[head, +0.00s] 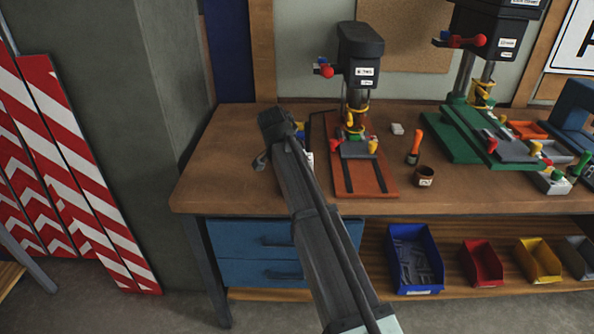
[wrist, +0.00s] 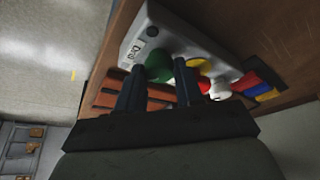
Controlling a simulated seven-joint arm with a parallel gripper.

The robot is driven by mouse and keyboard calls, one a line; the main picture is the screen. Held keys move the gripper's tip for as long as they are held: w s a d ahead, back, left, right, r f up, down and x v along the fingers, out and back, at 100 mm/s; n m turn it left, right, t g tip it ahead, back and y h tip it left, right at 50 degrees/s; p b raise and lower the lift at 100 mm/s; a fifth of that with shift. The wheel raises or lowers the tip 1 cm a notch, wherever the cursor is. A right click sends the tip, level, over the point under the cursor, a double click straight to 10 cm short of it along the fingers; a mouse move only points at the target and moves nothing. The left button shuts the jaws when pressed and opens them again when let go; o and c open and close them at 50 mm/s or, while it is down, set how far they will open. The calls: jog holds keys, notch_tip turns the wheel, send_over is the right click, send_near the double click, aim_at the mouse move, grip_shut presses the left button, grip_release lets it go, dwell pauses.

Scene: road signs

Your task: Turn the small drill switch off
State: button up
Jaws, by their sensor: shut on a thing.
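The small drill (head: 361,75) has a black head and a red base. It stands on the bench, to the right of my gripper in the head view. A grey box (wrist: 139,36) with a partly readable "Dri" label is close ahead in the wrist view. It carries a green knob (wrist: 158,66). My gripper (wrist: 159,68) has one finger on each side of the green knob and is shut on it. In the head view my arm's end (head: 278,125) hides the box almost wholly. Whether the switch is on or off, I cannot tell.
Red, yellow and white parts (wrist: 205,75) lie just right of the fingers. On the bench (head: 235,160) stand an orange-handled tool (head: 416,146), a brown cup (head: 425,176) and a larger green-based drill (head: 455,130). The bench's left front is clear.

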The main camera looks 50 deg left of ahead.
jog(key=o, duration=1)
jog(key=v, duration=1.3)
jog(key=shift+s+r, duration=0.1)
jog(key=shift+r, duration=0.25)
